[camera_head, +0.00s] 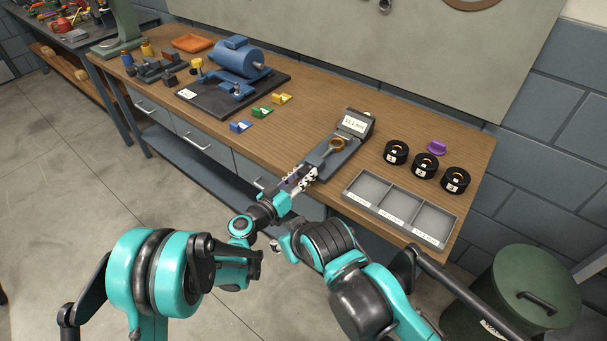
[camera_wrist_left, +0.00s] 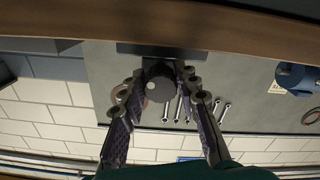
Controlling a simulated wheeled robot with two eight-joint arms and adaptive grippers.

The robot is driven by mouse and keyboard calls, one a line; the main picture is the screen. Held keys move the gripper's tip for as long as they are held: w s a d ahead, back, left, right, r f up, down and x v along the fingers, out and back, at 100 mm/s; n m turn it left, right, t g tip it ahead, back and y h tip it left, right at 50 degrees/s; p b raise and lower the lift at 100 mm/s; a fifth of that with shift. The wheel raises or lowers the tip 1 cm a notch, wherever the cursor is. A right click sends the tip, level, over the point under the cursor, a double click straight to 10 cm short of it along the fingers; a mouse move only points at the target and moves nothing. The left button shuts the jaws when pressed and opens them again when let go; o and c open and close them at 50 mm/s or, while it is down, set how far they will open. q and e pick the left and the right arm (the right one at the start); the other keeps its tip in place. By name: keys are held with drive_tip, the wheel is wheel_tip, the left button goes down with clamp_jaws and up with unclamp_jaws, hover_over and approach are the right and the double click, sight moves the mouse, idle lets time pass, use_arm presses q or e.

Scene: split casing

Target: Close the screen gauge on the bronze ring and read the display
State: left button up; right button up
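The screen gauge stands on the wooden bench, with its tilted display (camera_head: 355,124) at the far end of a grey bed; the display figures are too small to read surely. The bronze ring (camera_head: 334,144) lies on the gauge bed near the display. My left gripper (camera_head: 301,178) is at the near end of the gauge. In the left wrist view its two fingers stand apart on either side of a dark round knob (camera_wrist_left: 161,84), with a slight gap seeming to show; contact is unclear.
A grey three-part tray (camera_head: 399,205) lies right of the gauge. Several black rings (camera_head: 421,165) and a purple piece (camera_head: 436,147) are behind it. A blue motor-like machine (camera_head: 238,60) and coloured blocks (camera_head: 262,112) are to the left. A green bin (camera_head: 525,285) stands at the right.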

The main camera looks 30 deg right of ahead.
use_arm(q)
drive_tip(key=o, duration=0.3)
drive_tip(key=v, duration=0.7)
drive_tip(key=shift+a, duration=0.2)
drive_tip(key=shift+s, duration=0.1)
idle(0.4)
